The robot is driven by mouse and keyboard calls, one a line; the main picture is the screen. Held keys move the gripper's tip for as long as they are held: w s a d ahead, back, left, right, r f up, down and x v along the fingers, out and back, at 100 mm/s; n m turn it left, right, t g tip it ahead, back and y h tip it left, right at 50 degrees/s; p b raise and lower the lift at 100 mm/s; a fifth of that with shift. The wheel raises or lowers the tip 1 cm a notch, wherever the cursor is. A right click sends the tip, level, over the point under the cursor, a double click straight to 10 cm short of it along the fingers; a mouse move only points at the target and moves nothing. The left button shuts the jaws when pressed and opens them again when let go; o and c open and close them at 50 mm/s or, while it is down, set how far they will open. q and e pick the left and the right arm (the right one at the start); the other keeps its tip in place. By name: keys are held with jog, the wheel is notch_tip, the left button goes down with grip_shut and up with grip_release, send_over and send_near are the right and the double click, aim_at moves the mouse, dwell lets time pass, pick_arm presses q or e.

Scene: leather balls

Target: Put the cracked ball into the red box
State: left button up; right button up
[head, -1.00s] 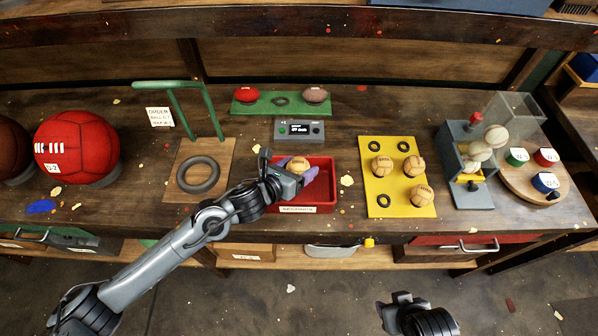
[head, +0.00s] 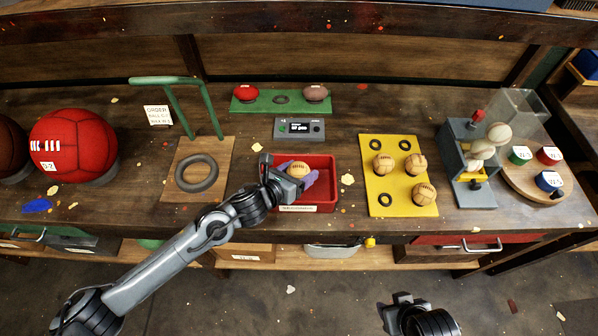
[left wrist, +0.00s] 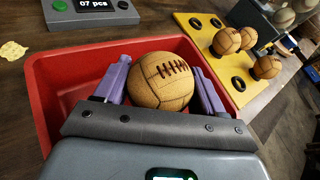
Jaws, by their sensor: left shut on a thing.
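The red box (head: 333,185) is an open tray in the middle of the bench; its rim also shows in the left wrist view (left wrist: 62,70). My left gripper (head: 298,173) has its purple fingers on either side of a tan ball (head: 298,168) and is shut on it. In the left wrist view this ball (left wrist: 160,82) shows dark lace-like stitching; I cannot make out a crack. The ball is over or inside the box; whether it touches the floor is hidden. My right gripper (head: 398,304) is at the bottom, away from the bench, its fingers unclear.
A yellow board (head: 402,200) right of the box holds tan balls and dark rings. A counter (head: 299,129) stands behind the box. A green stand (head: 180,100) and dark ring (head: 197,173) are left. A grey ball dispenser (head: 467,165) stands at the right.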

pick_arm(q)
jog(key=o, duration=1.1)
jog(key=shift+s+f, duration=0.1)
jog(key=shift+f, duration=0.25)
